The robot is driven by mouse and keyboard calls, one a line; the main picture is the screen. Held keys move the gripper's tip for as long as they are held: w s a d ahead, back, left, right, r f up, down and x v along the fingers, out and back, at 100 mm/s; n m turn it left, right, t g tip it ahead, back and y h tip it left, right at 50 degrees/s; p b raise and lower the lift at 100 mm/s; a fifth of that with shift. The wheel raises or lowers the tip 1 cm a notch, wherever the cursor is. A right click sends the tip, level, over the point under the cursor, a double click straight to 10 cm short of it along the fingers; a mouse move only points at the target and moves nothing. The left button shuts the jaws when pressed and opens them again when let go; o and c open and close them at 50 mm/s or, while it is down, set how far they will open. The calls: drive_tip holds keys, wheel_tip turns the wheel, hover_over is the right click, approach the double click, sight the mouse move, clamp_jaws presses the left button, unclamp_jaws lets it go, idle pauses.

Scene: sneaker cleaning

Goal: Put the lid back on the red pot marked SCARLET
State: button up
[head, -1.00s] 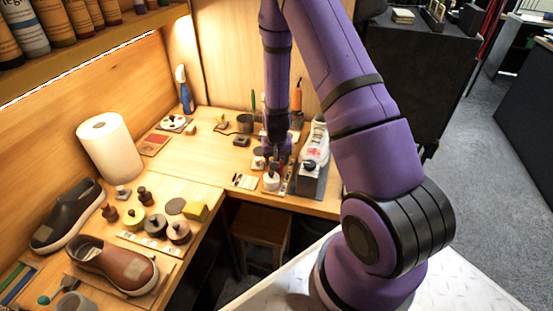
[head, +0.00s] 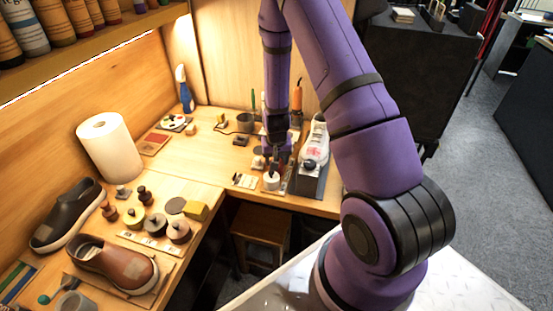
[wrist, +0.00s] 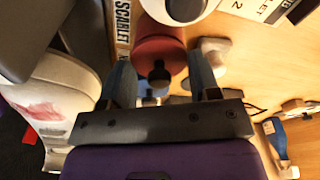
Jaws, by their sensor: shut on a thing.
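My gripper (wrist: 160,75) points down over the right part of the bench, and it also shows small in the head view (head: 271,160). Its two blue-grey fingers are on either side of a round red piece with a dark knob (wrist: 160,52), which looks like the lid. Where the fingers touch it is hard to see. A white round container (wrist: 180,8) with a grey middle is just beyond it; it also shows in the head view (head: 271,182). The word SCARLET is on a narrow strip (wrist: 123,22) beside the red piece. I cannot tell whether a red pot is beneath.
A white-and-grey shoe (head: 315,148) stands on a dark block (head: 308,184) close to the right. A printed card (head: 244,181) lies to the left. Several knobbed pots (head: 156,224), brown shoes (head: 115,266) and a paper roll (head: 110,147) occupy the left bench.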

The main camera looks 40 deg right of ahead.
drive_tip(key=o, duration=1.2)
drive_tip(key=shift+o, duration=0.2)
drive_tip(key=shift+r, duration=3.5)
clamp_jaws()
drive_tip(key=shift+f, duration=2.45)
